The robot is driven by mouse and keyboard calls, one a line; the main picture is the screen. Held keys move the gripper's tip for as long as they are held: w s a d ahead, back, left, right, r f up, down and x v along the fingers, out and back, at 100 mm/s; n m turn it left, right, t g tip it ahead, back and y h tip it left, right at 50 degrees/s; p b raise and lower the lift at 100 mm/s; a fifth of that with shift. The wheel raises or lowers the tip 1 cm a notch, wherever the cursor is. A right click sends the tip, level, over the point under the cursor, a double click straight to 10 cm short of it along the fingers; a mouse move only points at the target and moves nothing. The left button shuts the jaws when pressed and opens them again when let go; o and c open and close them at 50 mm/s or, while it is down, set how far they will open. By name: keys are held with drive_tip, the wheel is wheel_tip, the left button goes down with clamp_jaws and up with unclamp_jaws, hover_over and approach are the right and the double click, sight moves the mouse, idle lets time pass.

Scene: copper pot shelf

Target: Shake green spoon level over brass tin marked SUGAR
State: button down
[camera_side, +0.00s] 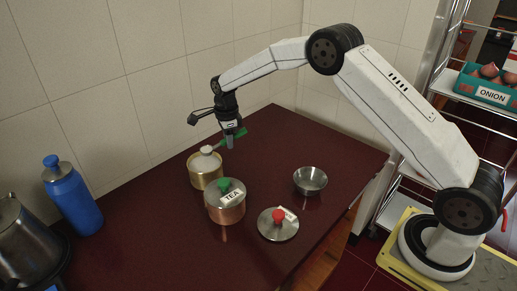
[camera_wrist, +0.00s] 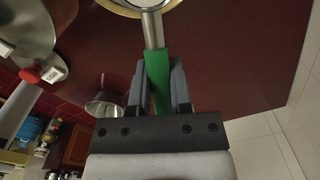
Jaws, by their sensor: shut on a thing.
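My gripper (camera_side: 231,141) is shut on the green handle (camera_side: 240,132) of the spoon. In the wrist view the green handle (camera_wrist: 158,80) sits between the jaws (camera_wrist: 160,95), and its metal neck runs to the top edge. The brass tin (camera_side: 205,179) stands on the dark red table, just left of and below my gripper. A pale rounded shape, likely the spoon's bowl (camera_side: 207,150), shows at the tin's mouth; I cannot tell whether it touches. The brass rim (camera_wrist: 128,9) shows in the wrist view.
A copper pot (camera_side: 226,210) marked TEA with a green knob stands close in front of the tin. A lid with a red knob (camera_side: 278,217) and a small metal bowl (camera_side: 310,181) are to the right. A blue bottle (camera_side: 73,200) stands left. The table's back right is clear.

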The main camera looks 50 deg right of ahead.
sight(221, 144)
drive_tip(key=shift+s+a, duration=0.15)
drive_tip(key=shift+a, duration=1.4)
drive_tip(key=shift+d, duration=0.1)
drive_tip(key=shift+d, duration=1.55)
drive_tip(key=shift+a, duration=0.1)
idle(0.9)
drive_tip(key=shift+a, duration=0.7)
idle(1.1)
